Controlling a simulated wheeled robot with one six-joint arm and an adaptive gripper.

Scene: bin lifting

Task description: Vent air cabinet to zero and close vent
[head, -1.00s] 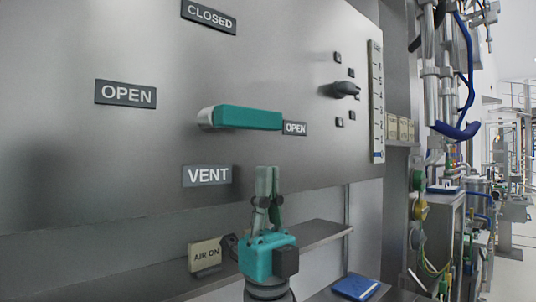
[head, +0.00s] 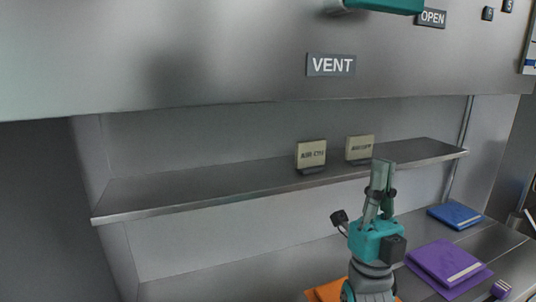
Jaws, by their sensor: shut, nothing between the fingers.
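The teal vent handle (head: 385,4) is cut off by the top edge of the head view, on the grey cabinet panel. It lies about level, and its free end is beside the right OPEN label (head: 430,18). The VENT label (head: 331,65) is below the handle. My gripper (head: 383,166) points up in front of the shelf, apart from the handle and well below it. Its fingers are together and hold nothing. The CLOSED label and the left OPEN label are out of view.
A metal shelf (head: 200,188) runs under the panel. On it stand a blurred AIR ON plate (head: 311,155) and a second cream plate (head: 359,148). On the counter lie a blue folder (head: 455,215), a purple folder (head: 446,262) and an orange item (head: 325,291).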

